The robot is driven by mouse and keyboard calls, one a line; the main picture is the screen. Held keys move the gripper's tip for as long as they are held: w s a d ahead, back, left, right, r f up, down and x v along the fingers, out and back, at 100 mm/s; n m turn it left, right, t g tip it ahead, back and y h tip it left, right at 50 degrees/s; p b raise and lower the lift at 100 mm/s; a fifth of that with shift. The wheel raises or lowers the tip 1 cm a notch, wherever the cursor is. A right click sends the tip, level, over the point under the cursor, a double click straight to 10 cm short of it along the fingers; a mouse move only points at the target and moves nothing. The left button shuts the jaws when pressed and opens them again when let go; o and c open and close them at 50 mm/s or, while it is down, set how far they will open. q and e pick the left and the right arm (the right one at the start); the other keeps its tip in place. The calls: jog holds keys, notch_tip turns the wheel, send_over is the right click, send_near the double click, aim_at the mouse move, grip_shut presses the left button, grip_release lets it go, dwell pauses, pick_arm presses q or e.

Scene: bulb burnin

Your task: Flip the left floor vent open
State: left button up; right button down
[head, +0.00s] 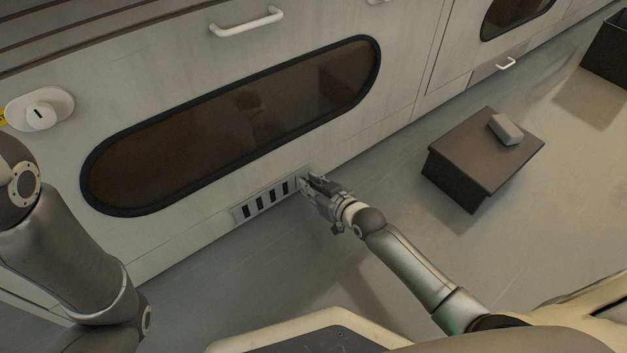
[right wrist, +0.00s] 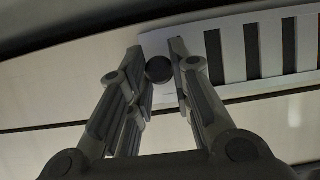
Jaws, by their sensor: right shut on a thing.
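The left floor vent (head: 266,199) is a pale slotted panel low on the cabinet wall, just above the floor. It looks flat against the wall. In the right wrist view the vent (right wrist: 235,55) fills the upper right, with its dark slots upright. A small dark round knob (right wrist: 159,69) is at its end. My right gripper (head: 307,182) is at the vent's right end. Its two fingers, also in the right wrist view (right wrist: 157,56), are on either side of the knob and shut on it. My left arm comes in at the left; its gripper is out of view.
A long dark oval window (head: 240,120) and a white handle (head: 247,22) are above the vent. A dark low table (head: 475,150) with a grey block (head: 506,130) stands to the right. A dark bin (head: 608,50) is at the far right. Floor around the vent is clear.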

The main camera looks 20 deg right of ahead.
jog(key=shift+s+a, duration=0.1)
jog(key=shift+a, duration=0.2)
jog(key=c, duration=1.3)
grip_release()
jog(key=shift+s+d+r, duration=0.1)
jog(key=shift+s+d, duration=0.05)
jog(key=shift+s, duration=0.1)
jog(key=v, duration=1.1)
jog(key=shift+s, duration=0.2)
